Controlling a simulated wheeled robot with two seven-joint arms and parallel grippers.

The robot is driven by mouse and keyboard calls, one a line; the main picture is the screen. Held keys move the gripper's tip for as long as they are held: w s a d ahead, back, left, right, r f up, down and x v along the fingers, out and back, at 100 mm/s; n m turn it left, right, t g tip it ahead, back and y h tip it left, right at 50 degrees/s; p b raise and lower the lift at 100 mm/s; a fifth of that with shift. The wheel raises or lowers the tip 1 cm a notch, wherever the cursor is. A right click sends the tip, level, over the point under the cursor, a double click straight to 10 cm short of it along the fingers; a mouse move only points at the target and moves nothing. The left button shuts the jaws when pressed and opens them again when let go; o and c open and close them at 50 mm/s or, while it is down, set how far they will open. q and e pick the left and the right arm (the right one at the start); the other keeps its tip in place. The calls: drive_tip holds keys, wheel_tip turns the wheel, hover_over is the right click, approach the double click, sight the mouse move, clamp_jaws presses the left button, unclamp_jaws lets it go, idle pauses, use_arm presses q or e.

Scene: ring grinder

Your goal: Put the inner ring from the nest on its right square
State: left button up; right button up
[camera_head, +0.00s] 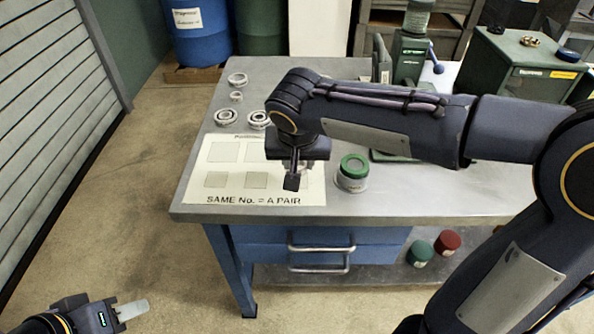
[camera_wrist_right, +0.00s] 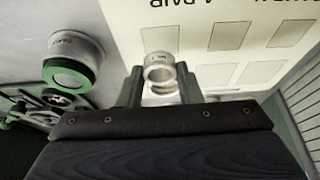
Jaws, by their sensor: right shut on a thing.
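My right gripper (camera_head: 293,178) points down over the right part of the printed sheet (camera_head: 204,148). In the right wrist view its fingers (camera_wrist_right: 160,88) are shut on a small metal ring (camera_wrist_right: 158,66), with a mark too small to read. The ring appears close to the rightmost square of the row nearest the lettering (camera_wrist_right: 160,38); I cannot tell if it touches the sheet. Two other squares of that row (camera_head: 216,180) (camera_head: 257,180) look empty. My left gripper (camera_head: 132,310) is low at the left, away from the table; its finger opening is unclear.
Behind the sheet lie two bearings (camera_head: 226,117) (camera_head: 258,120) and two loose rings (camera_head: 237,79) (camera_head: 236,96). A green press (camera_head: 408,50) stands at the back.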

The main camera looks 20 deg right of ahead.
drive_tip(key=shift+w+f, duration=0.3)
drive_tip(key=shift+f, duration=0.05)
drive_tip(key=shift+w+f, duration=0.15)
drive_tip(key=shift+f, duration=1.5)
drive_tip(key=shift+f+b, duration=0.1)
drive_tip(key=shift+b, duration=0.25)
drive_tip(key=shift+f, duration=0.15)
drive_tip(key=o, duration=1)
